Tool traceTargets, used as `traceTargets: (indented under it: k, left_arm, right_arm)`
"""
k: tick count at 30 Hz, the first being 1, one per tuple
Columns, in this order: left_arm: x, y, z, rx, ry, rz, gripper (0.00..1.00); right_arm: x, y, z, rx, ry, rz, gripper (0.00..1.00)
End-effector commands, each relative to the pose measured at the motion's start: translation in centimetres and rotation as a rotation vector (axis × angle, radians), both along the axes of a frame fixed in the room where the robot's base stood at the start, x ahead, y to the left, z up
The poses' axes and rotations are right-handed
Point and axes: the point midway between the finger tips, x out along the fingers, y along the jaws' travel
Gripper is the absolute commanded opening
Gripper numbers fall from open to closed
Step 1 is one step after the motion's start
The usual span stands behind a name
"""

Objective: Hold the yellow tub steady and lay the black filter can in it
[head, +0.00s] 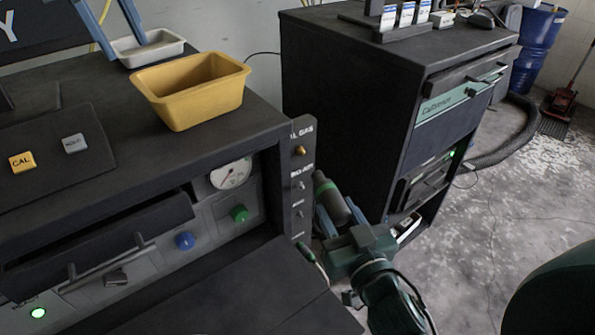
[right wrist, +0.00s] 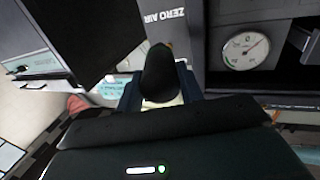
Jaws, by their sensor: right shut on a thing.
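The yellow tub (head: 187,108) stands upright on top of the left bench cabinet, near its back right edge; it looks empty. My left gripper (head: 127,50) shows at the top left with its blue fingers apart, beside a small grey tray and left of the tub, not touching the tub. My right gripper (head: 338,220) is shut on the black filter can (head: 331,198), low in the gap between the two cabinets. The can also shows between the fingers in the right wrist view (right wrist: 159,75).
The grey tray (head: 150,48) sits behind the tub. A panel with knobs (head: 301,180) stands between the tub and my right gripper. A dark cabinet (head: 350,80) rises on the right, with white-labelled boxes (head: 405,15) on top. CAL (head: 22,162) and HOLD buttons are at left.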

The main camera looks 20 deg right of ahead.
Motion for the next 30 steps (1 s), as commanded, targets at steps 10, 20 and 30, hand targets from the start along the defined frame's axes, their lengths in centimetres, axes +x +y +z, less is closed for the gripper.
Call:
traceTargets:
  k: [10, 20, 30]
  left_arm:
    - [0.0, -0.1, 0.0, -0.004, 0.001, 0.0, 0.29]
    - [0.0, -0.1, 0.0, -0.004, 0.002, -0.001, 0.29]
    - [0.0, -0.1, 0.0, -0.004, 0.002, -0.001, 0.29]
  right_arm:
    - [5.1, -6.1, 1.3, -0.017, -0.008, 0.023, 0.04]
    - [10.1, -14.0, 6.3, -0.012, -0.005, 0.017, 0.04]
    - [13.9, -12.1, 11.7, -0.009, -0.007, 0.171, 0.04]
